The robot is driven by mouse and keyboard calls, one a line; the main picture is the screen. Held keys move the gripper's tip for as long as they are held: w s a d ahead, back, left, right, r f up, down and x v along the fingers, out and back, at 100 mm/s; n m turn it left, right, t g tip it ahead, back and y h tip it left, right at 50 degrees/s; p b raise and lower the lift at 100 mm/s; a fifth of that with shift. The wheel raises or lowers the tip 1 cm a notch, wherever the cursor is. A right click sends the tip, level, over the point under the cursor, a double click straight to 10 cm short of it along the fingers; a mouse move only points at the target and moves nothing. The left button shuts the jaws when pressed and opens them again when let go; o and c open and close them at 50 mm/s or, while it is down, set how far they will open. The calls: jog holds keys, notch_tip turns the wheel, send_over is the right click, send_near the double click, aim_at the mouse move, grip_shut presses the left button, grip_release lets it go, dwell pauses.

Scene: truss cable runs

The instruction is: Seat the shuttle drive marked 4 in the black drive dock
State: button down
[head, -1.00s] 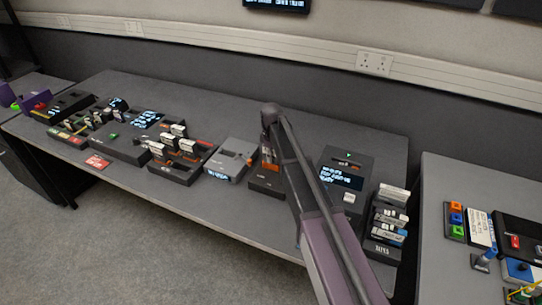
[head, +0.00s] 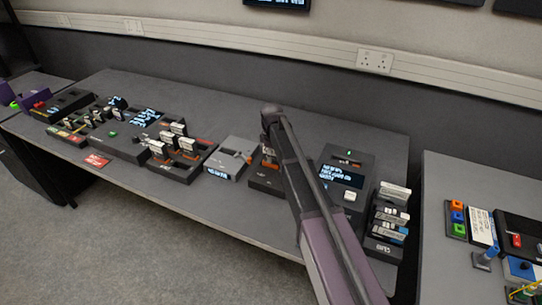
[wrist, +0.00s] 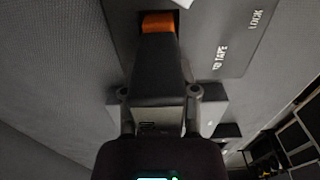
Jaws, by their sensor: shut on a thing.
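My gripper (head: 268,140) is at the end of my arm, over the black drive dock (head: 264,183) in the middle of the table. In the wrist view my gripper (wrist: 160,105) is shut on a dark block with an orange end (wrist: 158,22), which I take for the shuttle drive. The orange end lies at a dark opening in a grey panel lettered "TO TAPE" and "LOCK". The mark 4 is not visible. My arm covers part of the dock, and I cannot tell how deep the drive sits.
A grey unit with an orange lever (head: 228,158) stands close on the left. A black unit with a lit display (head: 345,178) stands on the right, beside a rack of pale cartridges (head: 388,225). Further left are cartridge racks (head: 180,160) and a red card (head: 97,160).

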jog(key=shift+f+b, duration=0.6)
jog(key=shift+f, duration=0.05)
dwell(0.6)
jog(key=shift+c, duration=1.4)
grip_release()
jog(key=shift+o, duration=1.4)
jog(key=shift+r, duration=0.2)
jog(key=shift+r+p, duration=3.65)
jog(key=shift+p, duration=0.15)
jog(key=shift+f, duration=0.1)
